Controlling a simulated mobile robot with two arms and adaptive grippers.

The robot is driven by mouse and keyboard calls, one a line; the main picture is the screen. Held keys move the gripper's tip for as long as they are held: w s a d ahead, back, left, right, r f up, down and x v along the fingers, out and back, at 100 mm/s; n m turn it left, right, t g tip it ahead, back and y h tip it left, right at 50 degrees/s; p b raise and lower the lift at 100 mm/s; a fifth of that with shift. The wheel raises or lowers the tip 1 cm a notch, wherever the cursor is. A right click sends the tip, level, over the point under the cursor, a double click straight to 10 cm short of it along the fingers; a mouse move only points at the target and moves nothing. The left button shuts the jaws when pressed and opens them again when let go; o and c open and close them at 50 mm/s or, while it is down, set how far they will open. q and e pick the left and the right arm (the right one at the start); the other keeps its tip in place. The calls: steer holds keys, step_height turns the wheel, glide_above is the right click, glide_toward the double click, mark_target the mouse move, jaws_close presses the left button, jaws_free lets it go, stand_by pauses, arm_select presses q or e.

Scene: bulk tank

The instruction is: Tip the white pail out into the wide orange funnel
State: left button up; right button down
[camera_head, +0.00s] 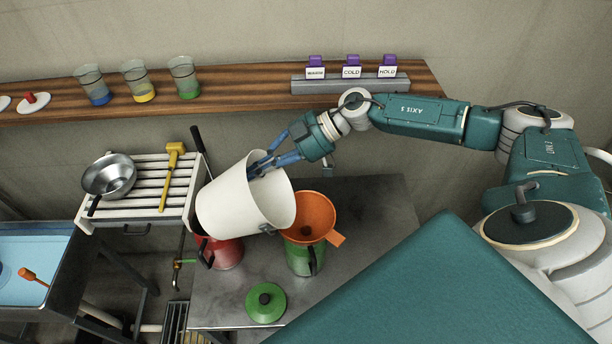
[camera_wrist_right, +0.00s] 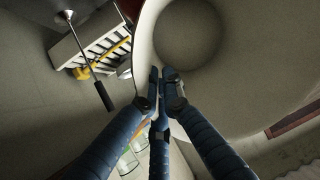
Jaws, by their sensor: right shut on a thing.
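The white pail (camera_head: 228,204) is held in the air, tilted with its mouth toward the right. My right gripper (camera_head: 262,168) is shut on the pail's wall at the upper rim. In the right wrist view the fingers of the gripper (camera_wrist_right: 165,85) close on the rim of the pail (camera_wrist_right: 232,75), and its inside looks empty of visible contents. The wide orange funnel (camera_head: 318,217) sits in a green container (camera_head: 300,260) on the grey table, right of and below the pail's mouth. No stream shows between them. My left gripper is not in view.
A red container (camera_head: 226,252) stands partly hidden under the pail. A green lid (camera_head: 265,303) lies in front on the table (camera_head: 375,205). A white rack (camera_head: 150,190) with a metal pan and yellow mallet is left. A wooden shelf (camera_head: 230,98) with beakers runs behind.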

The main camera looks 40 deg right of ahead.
steer(key=w+a+g+h, duration=0.3)
steer(key=a+g+h, duration=0.3)
steer(key=h, duration=0.4)
steer(key=shift+w+a+m, duration=0.15)
steer(key=shift+w+m, duration=0.15)
steer(key=shift+w, duration=0.05)
stand_by(0.5)
